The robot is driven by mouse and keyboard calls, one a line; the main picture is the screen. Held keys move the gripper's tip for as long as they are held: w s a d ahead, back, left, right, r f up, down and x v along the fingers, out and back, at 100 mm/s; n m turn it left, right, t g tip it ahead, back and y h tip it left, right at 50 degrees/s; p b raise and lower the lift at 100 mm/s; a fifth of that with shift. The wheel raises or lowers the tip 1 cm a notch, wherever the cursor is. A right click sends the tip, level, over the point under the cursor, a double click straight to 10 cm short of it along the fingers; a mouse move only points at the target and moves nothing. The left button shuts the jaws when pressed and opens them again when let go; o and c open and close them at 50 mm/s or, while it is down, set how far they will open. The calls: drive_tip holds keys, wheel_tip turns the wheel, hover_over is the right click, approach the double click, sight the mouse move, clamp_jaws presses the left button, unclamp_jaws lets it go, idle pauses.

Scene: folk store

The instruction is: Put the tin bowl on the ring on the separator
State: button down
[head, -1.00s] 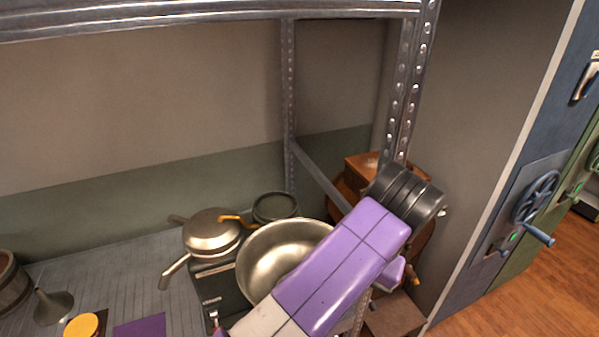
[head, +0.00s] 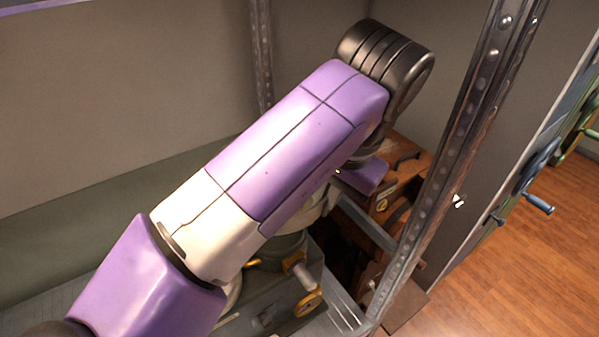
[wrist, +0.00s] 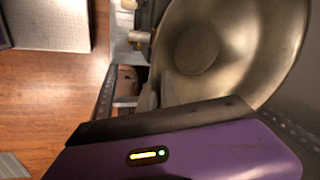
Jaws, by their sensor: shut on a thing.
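The tin bowl (wrist: 258,45) is a wide, shiny metal bowl filling the right half of the wrist view, with its inside facing the camera. My gripper (wrist: 155,95) is shut on its rim at the lower left of the bowl. In the head view my arm covers most of the bowl and the gripper's fingers. A grey-green machine with brass fittings and a small wheel, which looks like the separator (head: 288,285), stands below my arm. Its top and the ring are hidden behind my arm, so I cannot tell how the bowl sits relative to the ring.
A perforated metal shelf post (head: 465,150) rises close to the right of my arm. A wooden cabinet (head: 405,165) stands behind the separator. A blue crank handle (head: 538,203) is at the far right, above open wooden floor (head: 500,280).

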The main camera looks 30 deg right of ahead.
drive_tip(key=shift+w, duration=0.45)
drive_tip(key=s+b+x, duration=0.1)
drive_tip(key=b+x, duration=0.4)
drive_tip(key=x, duration=0.1)
drive_tip(key=shift+s+f, duration=0.25)
drive_tip(key=shift+f, duration=0.2)
drive_tip(key=shift+f+b, duration=0.35)
drive_tip(key=shift+b, duration=0.05)
drive_tip(key=c, duration=1.5)
unclamp_jaws()
drive_tip(key=shift+v, duration=4)
